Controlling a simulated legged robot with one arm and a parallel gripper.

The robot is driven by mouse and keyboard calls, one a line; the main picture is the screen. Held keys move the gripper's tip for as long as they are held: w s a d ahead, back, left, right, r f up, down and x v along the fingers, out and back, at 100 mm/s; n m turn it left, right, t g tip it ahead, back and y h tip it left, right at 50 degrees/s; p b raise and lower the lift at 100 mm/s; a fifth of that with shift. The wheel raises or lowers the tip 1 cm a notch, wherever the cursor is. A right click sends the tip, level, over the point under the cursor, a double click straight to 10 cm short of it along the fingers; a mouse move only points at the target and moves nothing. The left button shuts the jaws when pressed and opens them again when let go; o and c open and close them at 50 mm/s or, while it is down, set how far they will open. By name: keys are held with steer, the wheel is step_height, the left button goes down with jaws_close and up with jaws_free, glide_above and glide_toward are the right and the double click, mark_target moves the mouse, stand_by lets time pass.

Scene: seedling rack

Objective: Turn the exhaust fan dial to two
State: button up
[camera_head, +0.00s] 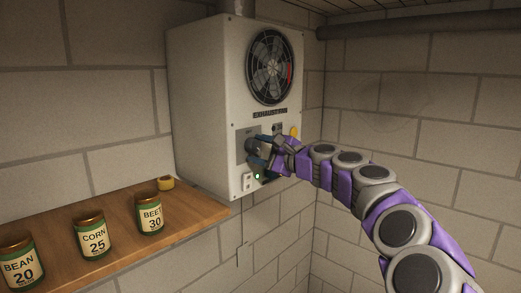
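The exhaust fan unit (205,110) is a pale wall-mounted box with a round black fan (270,67) at its top and a label reading EXHAUST FAN (270,113). A grey dial (251,146) sits on the darker control panel in the lower front. My gripper (263,150) is at the dial from the right, its dark fingers close to it or overlapping it. The fingers and wrist hide part of the dial and its markings, so its setting is not readable. Whether the fingers grip the dial cannot be told.
A green light (257,175) and a white switch plate (248,182) lie below the dial. A yellow knob (295,132) is at upper right.

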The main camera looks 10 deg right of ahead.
steer(key=shift+o, duration=0.8)
steer(key=shift+r, duration=0.1)
steer(key=shift+s+d+r, duration=0.1)
steer(key=shift+s+d, duration=0.05)
steer(key=b+v, duration=0.3)
steer(key=v, duration=1.4)
steer(key=shift+d, duration=0.1)
